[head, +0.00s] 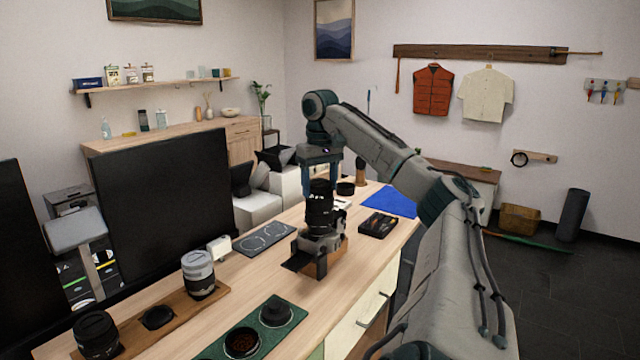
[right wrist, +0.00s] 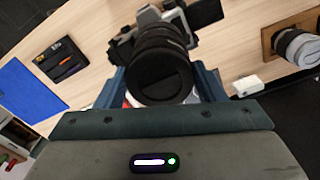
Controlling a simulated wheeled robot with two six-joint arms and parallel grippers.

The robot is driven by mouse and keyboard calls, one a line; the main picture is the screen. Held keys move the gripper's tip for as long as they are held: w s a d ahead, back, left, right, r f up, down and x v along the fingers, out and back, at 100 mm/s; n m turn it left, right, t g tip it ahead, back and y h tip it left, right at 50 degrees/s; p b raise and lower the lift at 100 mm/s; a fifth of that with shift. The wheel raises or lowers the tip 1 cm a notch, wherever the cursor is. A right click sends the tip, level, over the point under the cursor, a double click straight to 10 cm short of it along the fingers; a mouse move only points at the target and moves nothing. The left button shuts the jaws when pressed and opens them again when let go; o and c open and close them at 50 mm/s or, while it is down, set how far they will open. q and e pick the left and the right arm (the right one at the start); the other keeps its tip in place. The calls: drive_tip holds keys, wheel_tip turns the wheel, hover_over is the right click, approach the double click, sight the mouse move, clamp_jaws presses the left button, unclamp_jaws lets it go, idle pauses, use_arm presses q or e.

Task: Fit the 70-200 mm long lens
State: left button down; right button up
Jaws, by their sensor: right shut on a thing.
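A black lens (head: 320,212) stands upright over the camera body (head: 322,240), front end up. My right gripper (head: 321,188) is shut on its upper part from above. In the right wrist view the lens (right wrist: 160,68) sits between my two fingers, in front of the camera body (right wrist: 148,20). The lens foot looks in line with the camera's mount; whether it is locked there I cannot tell. The camera lies on a wooden block (head: 337,258), its flip-out screen (head: 300,262) to the front left. No focal-length marking is readable. My left gripper is out of view.
A pale grey lens (head: 198,274) and a short black lens (head: 97,336) stand on a wooden board (head: 205,309). A green mat (head: 288,328) with dark round pieces lies in front. A ringed grey mat (head: 265,238), black tray (head: 378,225) and blue cloth (head: 390,201) surround the camera.

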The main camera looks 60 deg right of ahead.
drive_tip(key=shift+a+f, duration=0.1)
drive_tip(key=shift+f, duration=0.1)
drive_tip(key=o, duration=0.7)
drive_tip(key=shift+m, duration=0.3)
drive_tip(key=o, duration=0.6)
drive_tip(key=shift+r, duration=0.1)
drive_tip(key=shift+o, duration=0.2)
